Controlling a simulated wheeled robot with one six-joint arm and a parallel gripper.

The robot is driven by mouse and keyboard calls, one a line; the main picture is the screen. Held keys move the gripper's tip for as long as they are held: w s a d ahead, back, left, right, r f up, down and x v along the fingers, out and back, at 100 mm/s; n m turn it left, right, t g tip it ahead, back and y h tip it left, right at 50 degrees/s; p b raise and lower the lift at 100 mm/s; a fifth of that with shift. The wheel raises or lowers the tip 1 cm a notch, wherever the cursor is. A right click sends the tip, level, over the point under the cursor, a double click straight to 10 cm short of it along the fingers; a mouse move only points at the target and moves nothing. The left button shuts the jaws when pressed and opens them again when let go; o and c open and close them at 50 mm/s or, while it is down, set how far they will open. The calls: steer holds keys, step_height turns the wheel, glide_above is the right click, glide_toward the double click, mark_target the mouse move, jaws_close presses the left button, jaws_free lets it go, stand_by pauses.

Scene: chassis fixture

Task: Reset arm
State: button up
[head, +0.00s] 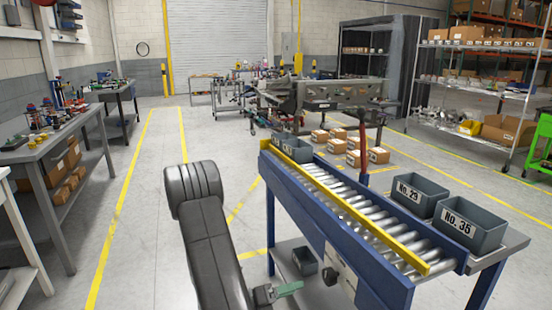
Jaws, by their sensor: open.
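My dark padded arm link rises from the bottom edge, left of centre, in the head view and ends in a thick rounded joint. I cannot make out my gripper's fingertips. A small grey and green part (277,292) shows at the bottom edge, just right of the arm link. I cannot tell whether it belongs to my arm.
A blue roller conveyor (345,200) with a yellow rail and grey bins No. 29 (409,190) and No. 36 (458,225) stands close on the right. A tool-laden workbench (55,145) stands left. The yellow-lined floor (150,205) between them is mostly clear. A metal chassis frame (330,93) stands farther back.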

mark_target(326, 279)
steer(key=x, duration=1.2)
steer(key=shift+d, duration=0.1)
steer(key=shift+f+m+b, duration=0.35)
steer(key=shift+m+b, duration=0.05)
steer(key=shift+b, duration=0.35)
steer(key=m+b, duration=0.7)
steer(key=b, duration=0.1)
steer(key=shift+m, duration=0.3)
steer(key=shift+r+m+b, duration=0.2)
steer(key=shift+m+b, duration=0.75)
steer(key=shift+m, duration=0.05)
